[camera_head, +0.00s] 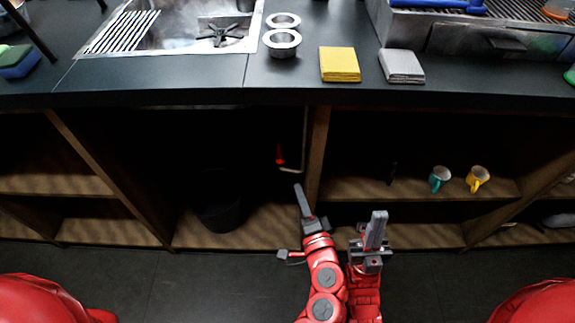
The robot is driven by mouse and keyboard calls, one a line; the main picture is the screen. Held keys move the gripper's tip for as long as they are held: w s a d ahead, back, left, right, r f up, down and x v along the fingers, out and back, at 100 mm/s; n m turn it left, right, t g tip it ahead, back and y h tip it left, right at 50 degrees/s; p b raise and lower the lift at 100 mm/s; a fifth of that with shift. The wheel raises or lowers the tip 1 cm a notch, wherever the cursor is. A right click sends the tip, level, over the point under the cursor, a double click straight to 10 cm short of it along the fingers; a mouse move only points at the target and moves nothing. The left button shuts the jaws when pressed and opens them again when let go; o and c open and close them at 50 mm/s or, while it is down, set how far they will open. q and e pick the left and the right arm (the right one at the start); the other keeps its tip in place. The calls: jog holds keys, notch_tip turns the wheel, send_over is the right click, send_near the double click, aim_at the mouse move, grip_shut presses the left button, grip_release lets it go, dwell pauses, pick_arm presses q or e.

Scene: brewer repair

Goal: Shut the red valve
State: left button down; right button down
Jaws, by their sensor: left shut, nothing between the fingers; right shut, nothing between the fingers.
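The red valve (280,155) is a small red handle on a thin pale pipe (302,145), inside the dark cabinet under the counter, left of a wooden upright. Whether it is open or closed cannot be told at this size. My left gripper (299,190) is shut and empty, just below the pipe's lower end and apart from the red handle. My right gripper (378,218) is shut and empty, to the right of the left one, in front of the lower shelf.
A wooden upright (317,150) stands right of the pipe. A dark bin (220,212) sits at the cabinet's bottom left. The counter edge (200,98) overhangs the cabinet. Sponges or cloths (340,65) lie on top.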

pick_arm(q)
jog(key=b, duration=0.1)
send_near(280, 152)
jog(key=w, duration=0.5)
jog(key=shift+w+d+f, duration=0.1)
jog(key=shift+f, duration=0.1)
dwell(0.4)
jog(key=shift+a+m+h+p, duration=0.4)
jog(key=shift+h+p, duration=0.2)
jog(key=shift+h, duration=0.1)
